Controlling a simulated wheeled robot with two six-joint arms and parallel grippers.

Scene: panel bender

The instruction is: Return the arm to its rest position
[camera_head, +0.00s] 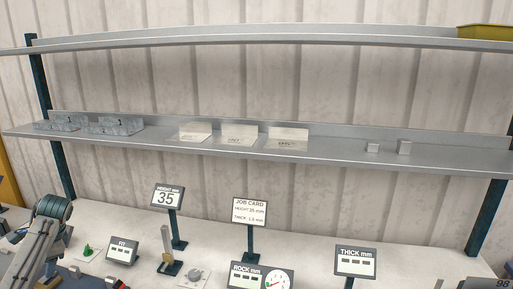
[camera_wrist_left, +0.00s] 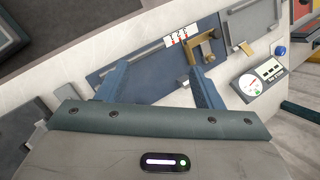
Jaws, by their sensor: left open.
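My left arm (camera_head: 42,238) comes in at the lower left corner of the head view, above the bench. Its fingertips cannot be made out there. In the left wrist view my left gripper (camera_wrist_left: 155,76) has its two blue-grey fingers spread wide, with nothing between them. Beyond the fingers lies a dark blue panel fixture (camera_wrist_left: 128,72) with a brass-coloured bracket (camera_wrist_left: 205,52) and a small marked plate (camera_wrist_left: 180,37). The fingers appear apart from these. My right gripper is in neither view.
The white bench (camera_head: 315,245) carries a height sign (camera_head: 168,196), a job card (camera_head: 250,212), a thickness display (camera_head: 356,262), a fit display (camera_head: 122,250) and a gauge (camera_head: 278,281). Behind it stands a shelf (camera_head: 340,160) with grey blocks and clear holders. A yellow bin (camera_head: 487,31) sits on top.

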